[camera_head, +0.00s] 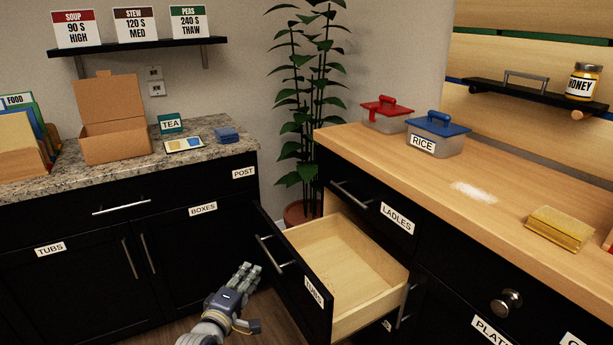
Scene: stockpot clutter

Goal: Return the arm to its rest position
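My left gripper (254,298) is low in the picture, in front of the pulled-out drawer (345,258). Its fingers point up and to the right, its thumb is spread away from them, and nothing is between them. The gripper appears apart from the drawer's handle (277,256), which is above and to the right of it. The drawer is open and looks empty. My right gripper is not in view.
The open drawer juts out beside my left gripper. Dark cabinets (80,285) stand at the left. The wooden counter (400,165) holds a rice container (435,146), a red-lidded container (385,121), white powder (474,191) and a yellow block (558,232). Floor shows below the gripper.

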